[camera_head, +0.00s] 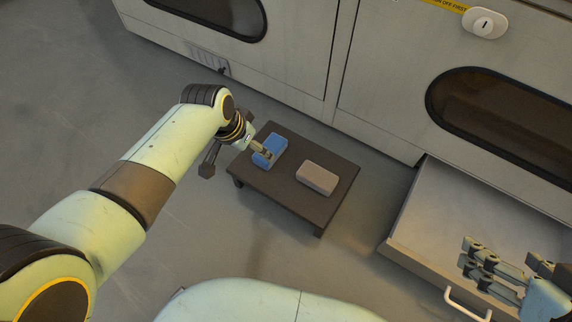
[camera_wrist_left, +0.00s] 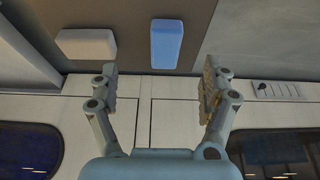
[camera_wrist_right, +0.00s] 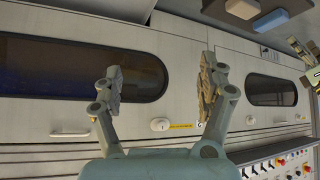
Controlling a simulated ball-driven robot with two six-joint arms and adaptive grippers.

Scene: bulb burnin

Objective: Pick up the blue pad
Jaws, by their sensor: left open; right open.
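The blue pad (camera_head: 270,148) lies on a small dark table (camera_head: 262,187), near its far left corner in the head view. It also shows in the left wrist view (camera_wrist_left: 166,44), beyond the fingertips and between their lines. My left gripper (camera_head: 262,152) is open and close to the pad, with a finger in front of part of it; I cannot tell whether they touch. In the left wrist view my left gripper (camera_wrist_left: 160,82) is empty. My right gripper (camera_head: 500,268) is open and empty over the drawer at the lower right; it also shows in the right wrist view (camera_wrist_right: 160,75).
A grey-pink block (camera_head: 317,178) lies on the table to the right of the pad. An open drawer (camera_head: 440,222) with a white handle juts from the grey cabinet (camera_head: 385,75) at the right. Floor is clear around the table's left side.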

